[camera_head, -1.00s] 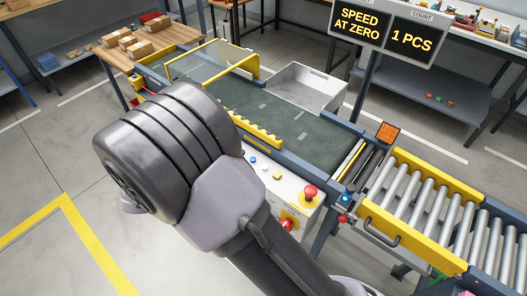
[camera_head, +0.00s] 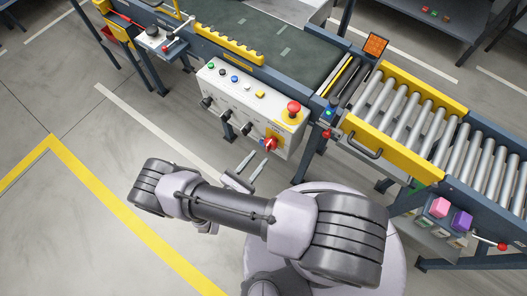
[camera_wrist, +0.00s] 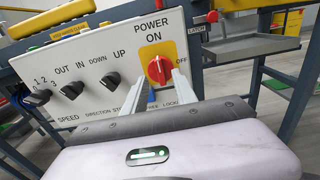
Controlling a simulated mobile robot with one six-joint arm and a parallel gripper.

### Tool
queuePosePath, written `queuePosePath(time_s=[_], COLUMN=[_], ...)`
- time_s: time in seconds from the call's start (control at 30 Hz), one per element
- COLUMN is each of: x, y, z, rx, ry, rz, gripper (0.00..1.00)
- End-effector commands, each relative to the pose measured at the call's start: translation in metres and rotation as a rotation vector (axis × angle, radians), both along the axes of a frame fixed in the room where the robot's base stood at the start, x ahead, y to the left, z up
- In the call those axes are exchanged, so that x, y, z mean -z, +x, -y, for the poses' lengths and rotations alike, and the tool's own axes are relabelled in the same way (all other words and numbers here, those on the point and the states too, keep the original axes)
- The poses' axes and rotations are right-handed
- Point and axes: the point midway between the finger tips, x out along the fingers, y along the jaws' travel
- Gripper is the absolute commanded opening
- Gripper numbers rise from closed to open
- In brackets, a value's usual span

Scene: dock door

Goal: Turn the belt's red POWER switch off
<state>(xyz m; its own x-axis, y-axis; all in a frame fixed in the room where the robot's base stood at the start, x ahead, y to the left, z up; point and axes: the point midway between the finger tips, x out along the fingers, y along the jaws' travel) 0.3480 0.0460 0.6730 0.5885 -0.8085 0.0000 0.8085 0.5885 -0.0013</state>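The red POWER switch (camera_wrist: 159,70) sits on a yellow plate at the right end of the white control panel (camera_wrist: 105,68). Its handle stands roughly upright, toward the ON label above; OFF is printed to its right. In the head view the switch (camera_head: 271,143) is low on the panel's right side. My gripper (camera_head: 259,163) is just in front of and below it. In the wrist view my gripper (camera_wrist: 163,88) has its fingers apart, with the switch showing between and beyond the tips. Nothing is held. Contact with the switch cannot be told.
Several black knobs (camera_wrist: 72,88) lie left of the switch. A red emergency stop (camera_head: 293,108) sticks up above it. The roller conveyor (camera_head: 400,120) with its yellow rail is to the right.

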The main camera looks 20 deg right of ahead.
Motion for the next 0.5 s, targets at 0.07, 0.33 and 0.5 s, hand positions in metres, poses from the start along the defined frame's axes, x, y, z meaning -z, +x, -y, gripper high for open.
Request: queuePosePath(time_s=[0.07,0.33,0.5], x=[0.001,0.000,0.000], y=[0.009,0.025,0.025], z=[0.015,0.034,0.035], rx=[0.006,0.001,0.000], ry=[0.001,0.001,0.001], rz=[0.000,0.000,0.000], gripper=[0.34,0.34,0.34])
